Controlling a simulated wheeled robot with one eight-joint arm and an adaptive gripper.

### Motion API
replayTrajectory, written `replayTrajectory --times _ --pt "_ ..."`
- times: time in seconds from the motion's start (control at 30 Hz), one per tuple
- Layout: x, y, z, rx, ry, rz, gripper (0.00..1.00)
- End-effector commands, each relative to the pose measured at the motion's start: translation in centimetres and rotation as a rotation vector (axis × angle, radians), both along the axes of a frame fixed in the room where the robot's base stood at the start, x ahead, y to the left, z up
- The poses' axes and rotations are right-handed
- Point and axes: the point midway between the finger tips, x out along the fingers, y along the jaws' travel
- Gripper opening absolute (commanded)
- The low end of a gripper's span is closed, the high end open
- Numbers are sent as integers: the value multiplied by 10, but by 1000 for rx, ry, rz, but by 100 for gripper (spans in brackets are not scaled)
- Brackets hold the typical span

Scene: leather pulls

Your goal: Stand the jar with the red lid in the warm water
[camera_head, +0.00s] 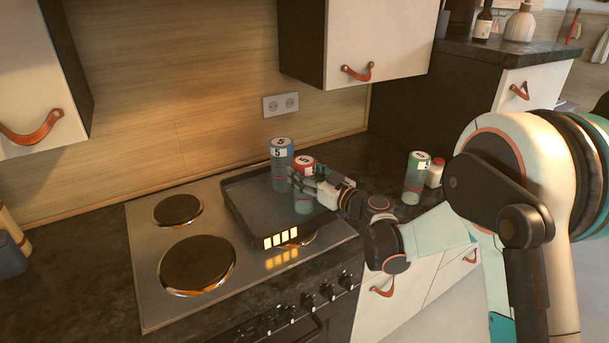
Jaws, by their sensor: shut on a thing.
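The jar with the red lid (304,164) is upright, with a "5" on its lid and a clear lower part. My gripper (308,184) is shut on it from the right, and its fingers hide the jar's middle. The jar is within the outline of a dark rectangular pan (243,229) of water on the stove. I cannot tell whether its base touches the pan floor. A jar with a blue lid (281,154) stands upright in the pan, just behind and left of the red one.
A jar with a green lid (415,180) and a small white bottle with a red cap (436,172) stand on the dark counter to the right. Two bare hotplates (197,264) lie left of the pan. Lit yellow bars (280,241) show at the pan's front. Wall cupboards (375,35) hang above.

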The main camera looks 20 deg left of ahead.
Motion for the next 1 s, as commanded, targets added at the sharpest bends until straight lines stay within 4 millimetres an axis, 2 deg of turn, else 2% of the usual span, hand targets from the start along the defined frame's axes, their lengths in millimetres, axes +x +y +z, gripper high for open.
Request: replayTrajectory --times 0.17,0.2,0.27,0.7,0.87,1.0 --pt "0 0 -2 0 1 0 0" --pt "0 0 -3 0 0 0 54" --pt "0 0 -2 0 0 0 67" --pt "0 0 2 0 0 0 69" --pt "-10 -19 2 0 0 -1 69" --pt "-24 -45 3 0 0 -2 69"
